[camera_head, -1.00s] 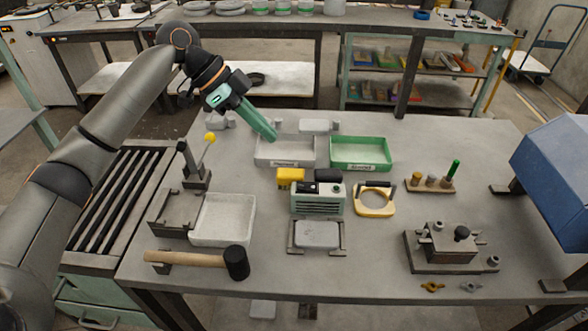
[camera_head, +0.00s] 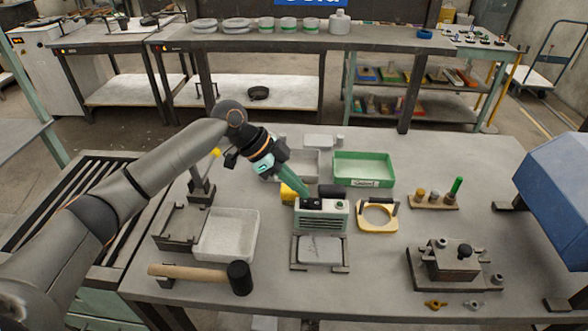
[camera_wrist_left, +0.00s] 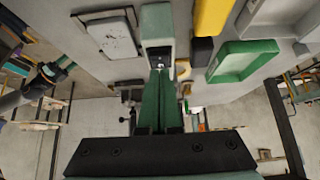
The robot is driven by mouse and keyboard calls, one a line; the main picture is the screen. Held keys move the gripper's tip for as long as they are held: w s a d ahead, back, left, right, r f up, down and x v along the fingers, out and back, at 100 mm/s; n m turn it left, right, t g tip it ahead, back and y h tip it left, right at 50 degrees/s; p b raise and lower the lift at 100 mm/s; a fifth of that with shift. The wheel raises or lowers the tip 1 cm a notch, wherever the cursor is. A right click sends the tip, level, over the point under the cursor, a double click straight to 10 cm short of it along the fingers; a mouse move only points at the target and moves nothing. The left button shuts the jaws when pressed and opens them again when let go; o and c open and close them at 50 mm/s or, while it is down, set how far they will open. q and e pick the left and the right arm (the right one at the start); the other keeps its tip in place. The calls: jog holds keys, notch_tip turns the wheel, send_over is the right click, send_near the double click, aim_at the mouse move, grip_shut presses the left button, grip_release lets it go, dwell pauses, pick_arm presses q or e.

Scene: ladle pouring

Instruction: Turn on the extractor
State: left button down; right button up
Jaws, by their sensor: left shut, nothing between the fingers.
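The extractor looks to be the small pale green box (camera_head: 322,220) with a slotted front, standing in the middle of the table. It also shows in the wrist view (camera_wrist_left: 157,25). My left gripper (camera_head: 306,198) has its green fingers shut and empty, with the tips at the top left of the box. In the wrist view the left fingertips (camera_wrist_left: 158,72) meet the near end of the box by a small bright part. I cannot tell whether they touch it, or how any switch is set. My right gripper is not in view.
A green tray (camera_head: 363,182) is behind. A white tray (camera_head: 227,250) and a mallet (camera_head: 240,277) are at the left. A blue hood (camera_head: 550,180) stands at the right.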

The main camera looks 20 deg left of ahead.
pick_arm(q)
jog(key=shift+f, duration=0.65)
jog(key=shift+s+a+f+b, duration=0.1)
jog(key=shift+a+f+b, duration=0.05)
jog(key=shift+f+b, duration=0.4)
jog(key=shift+r+h, duration=0.15)
jog(key=shift+h, duration=0.15)
jog(key=shift+r+p, duration=0.85)
jog(key=shift+p, duration=0.1)
